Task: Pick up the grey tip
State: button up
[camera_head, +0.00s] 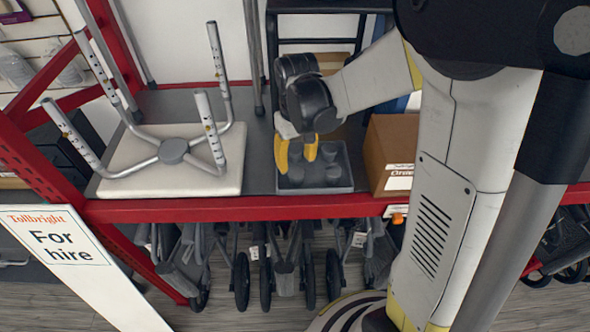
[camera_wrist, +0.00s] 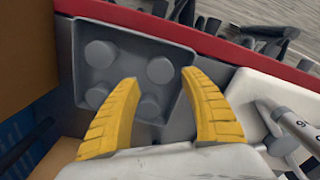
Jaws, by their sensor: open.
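Several grey tips, short round cylinders, stand in a shallow grey tray (camera_head: 346,187) on the shelf. One grey tip (camera_head: 334,173) shows at the tray's right in the head view. In the wrist view the tray (camera_wrist: 128,45) holds a grey tip (camera_wrist: 99,53) at the upper left, another (camera_wrist: 96,97) at the lower left, and others at the right. My gripper (camera_head: 296,165) is over the tray, its yellow fingers apart and empty. In the wrist view my gripper (camera_wrist: 160,76) has a tip (camera_wrist: 149,106) showing between its fingers. I cannot tell the height gap.
A cardboard box (camera_head: 392,150) stands close right of the tray. An upturned white stool (camera_head: 170,165) with upward metal legs lies to the left. The red shelf edge (camera_head: 240,208) runs in front. Folded wheeled frames stand below, and a dark rack (camera_head: 320,42) is behind.

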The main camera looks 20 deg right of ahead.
aim_at(296, 171)
notch_tip(296, 171, down, 6)
jog(key=shift+r+b, duration=0.2)
jog(key=shift+b, duration=0.3)
jog(key=c, duration=0.9)
